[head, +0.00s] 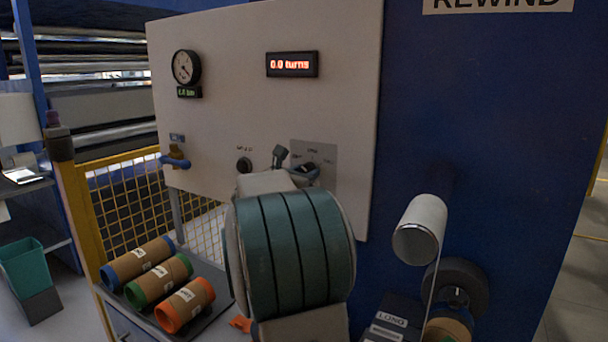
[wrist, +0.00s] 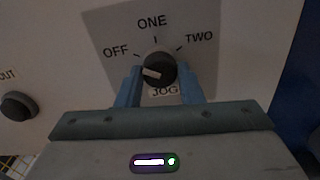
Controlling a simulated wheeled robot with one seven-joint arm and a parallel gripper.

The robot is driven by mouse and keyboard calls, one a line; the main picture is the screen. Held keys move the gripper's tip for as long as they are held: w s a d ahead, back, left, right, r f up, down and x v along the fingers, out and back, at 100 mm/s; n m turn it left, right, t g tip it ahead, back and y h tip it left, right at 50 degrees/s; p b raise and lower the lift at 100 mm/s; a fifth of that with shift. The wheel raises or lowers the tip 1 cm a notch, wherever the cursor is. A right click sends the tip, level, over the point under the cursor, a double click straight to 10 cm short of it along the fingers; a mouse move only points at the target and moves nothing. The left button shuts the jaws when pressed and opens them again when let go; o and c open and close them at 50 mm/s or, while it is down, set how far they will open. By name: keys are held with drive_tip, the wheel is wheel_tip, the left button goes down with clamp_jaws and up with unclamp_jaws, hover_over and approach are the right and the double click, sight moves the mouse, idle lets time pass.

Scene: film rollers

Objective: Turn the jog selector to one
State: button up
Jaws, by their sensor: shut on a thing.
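The jog selector (wrist: 160,68) is a dark round knob with a pale pointer mark, on a grey plate (wrist: 205,75) lettered OFF, ONE, TWO and JOG. Its pale mark lies to the left, on the OFF side and away from ONE at the top. My gripper (wrist: 161,84) has its two blue fingers on either side of the knob, shut on it. In the head view my gripper (head: 294,166) is at the panel, and the selector (head: 310,167) is partly hidden by the fingers.
A dark round button (head: 244,165) is left of the selector. The white panel (head: 225,110) carries a gauge (head: 186,67) and a display (head: 291,64) reading 0.0 turns. Several film cores (head: 160,278) lie on a tray lower left. A white roller (head: 419,229) sticks out at right.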

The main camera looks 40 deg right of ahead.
drive_tip(key=shift+f+m+b, duration=0.2)
drive_tip(key=shift+m+b, duration=0.1)
drive_tip(key=shift+b, duration=0.25)
drive_tip(key=shift+r+m+b, duration=0.15)
drive_tip(key=shift+m+b, duration=5.35)
drive_tip(key=shift+b, duration=1.5)
drive_tip(key=shift+r, duration=0.1)
drive_tip(key=o, duration=1)
drive_tip(key=shift+d, duration=0.1)
drive_tip(key=shift+c, duration=0.2)
